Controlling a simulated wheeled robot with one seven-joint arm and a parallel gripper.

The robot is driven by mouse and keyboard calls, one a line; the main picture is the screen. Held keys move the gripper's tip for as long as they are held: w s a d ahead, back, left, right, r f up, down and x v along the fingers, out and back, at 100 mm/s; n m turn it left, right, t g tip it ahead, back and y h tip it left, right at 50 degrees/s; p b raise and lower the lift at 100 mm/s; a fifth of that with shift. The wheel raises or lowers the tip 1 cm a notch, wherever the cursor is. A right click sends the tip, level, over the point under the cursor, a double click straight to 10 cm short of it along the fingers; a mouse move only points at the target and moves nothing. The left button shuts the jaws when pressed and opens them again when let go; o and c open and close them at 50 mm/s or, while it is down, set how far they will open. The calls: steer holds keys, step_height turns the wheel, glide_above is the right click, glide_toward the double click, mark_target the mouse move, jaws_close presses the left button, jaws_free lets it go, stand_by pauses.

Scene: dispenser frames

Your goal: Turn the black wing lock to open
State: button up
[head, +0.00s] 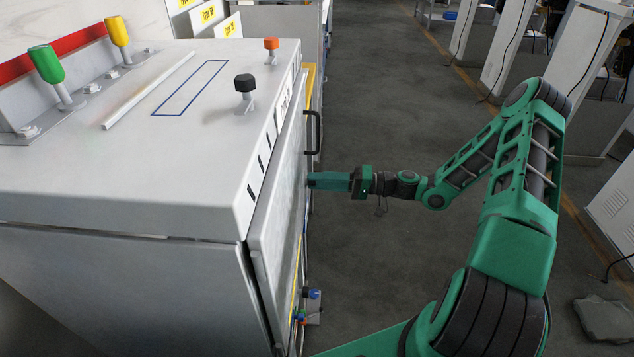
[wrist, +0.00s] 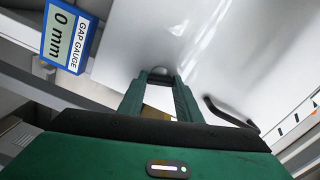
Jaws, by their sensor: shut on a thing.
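My gripper (head: 312,181) reaches in from the right against the front door of the grey cabinet, below the black bar handle (head: 313,132). In the wrist view my gripper (wrist: 160,76) has its two green fingers at the pale door face, closed on a small part. Only a dark rounded edge of the black wing lock (wrist: 160,69) shows between the fingertips. The rest of it is hidden, so I cannot tell its turn angle. In the head view the wing lock is hidden by the door edge and my fingers.
The cabinet top (head: 190,140) carries black (head: 245,83), orange (head: 271,44), green (head: 46,65) and yellow (head: 117,31) knobs. A gap gauge (wrist: 67,36) reading 0 mm shows in the wrist view, where the bar handle (wrist: 228,114) lies right of my fingers. The floor aisle is clear.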

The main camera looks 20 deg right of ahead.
steer(key=shift+w+d+f+m, duration=0.1)
steer(key=shift+m, duration=0.85)
steer(key=shift+w+d+m, duration=0.1)
steer(key=shift+m, duration=0.85)
steer(key=o, duration=1)
steer(key=shift+o, duration=0.2)
steer(key=shift+s+a, duration=0.1)
steer(key=v, duration=1)
steer(key=shift+s+d, duration=0.15)
steer(key=shift+d, duration=0.2)
steer(key=shift+f, duration=0.1)
